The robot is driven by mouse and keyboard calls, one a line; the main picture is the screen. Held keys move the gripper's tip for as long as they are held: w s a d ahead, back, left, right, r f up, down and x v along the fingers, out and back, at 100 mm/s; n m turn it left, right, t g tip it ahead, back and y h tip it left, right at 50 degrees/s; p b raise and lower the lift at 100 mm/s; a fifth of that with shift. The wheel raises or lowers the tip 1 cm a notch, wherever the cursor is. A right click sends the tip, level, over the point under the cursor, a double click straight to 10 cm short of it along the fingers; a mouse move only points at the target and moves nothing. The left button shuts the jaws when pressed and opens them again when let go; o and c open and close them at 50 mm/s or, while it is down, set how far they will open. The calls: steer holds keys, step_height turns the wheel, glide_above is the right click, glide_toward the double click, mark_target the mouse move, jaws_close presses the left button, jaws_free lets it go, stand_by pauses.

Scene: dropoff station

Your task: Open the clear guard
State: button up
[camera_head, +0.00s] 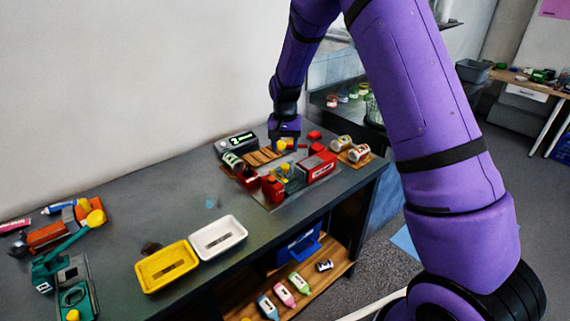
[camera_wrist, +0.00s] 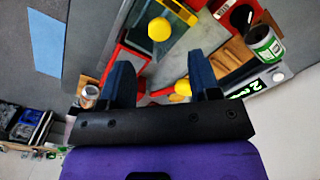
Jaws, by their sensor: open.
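The clear guard (camera_wrist: 168,12) appears to be the see-through panel with a yellow edge and a round yellow knob (camera_wrist: 159,29), at the top of the wrist view. It sits on a red-framed fixture, which shows in the head view as a red station (camera_head: 272,187) on the bench. My gripper (camera_head: 284,146) points down over the station's far side. In the wrist view my gripper (camera_wrist: 161,76) is open, its two dark blue fingers apart. A second yellow part (camera_wrist: 183,87) shows between the fingers, nearer the right one; contact cannot be told.
A display box (camera_head: 235,145) and a green-labelled can (camera_head: 232,161) stand left of the station. Yellow (camera_head: 167,266) and white (camera_head: 218,237) trays lie toward the front left. The wall is behind.

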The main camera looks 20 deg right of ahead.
mark_target(285, 165)
step_height(285, 165, down, 7)
steer(key=shift+f, duration=0.1)
stand_by(0.4)
